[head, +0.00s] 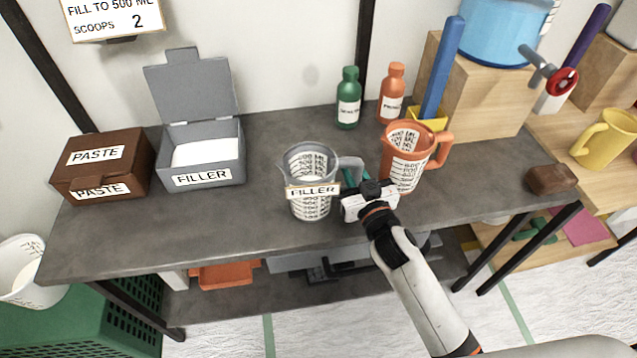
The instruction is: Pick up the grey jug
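The grey jug (311,207) stands upright on the dark worktop, with a FILLER label and measuring marks on its front. Its grey handle (350,163) points right. My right gripper (355,179) is just right of the jug, at the lower part of the handle. Its wrist hides most of the fingers, so I cannot tell whether they are apart or closed on the handle. My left gripper is not in view.
An orange jug (408,172) stands close to the right of my gripper. A grey FILLER box (205,178) with an open lid and a brown PASTE box (100,168) stand left. Green (348,98) and orange (392,93) bottles stand behind. The worktop's front left is clear.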

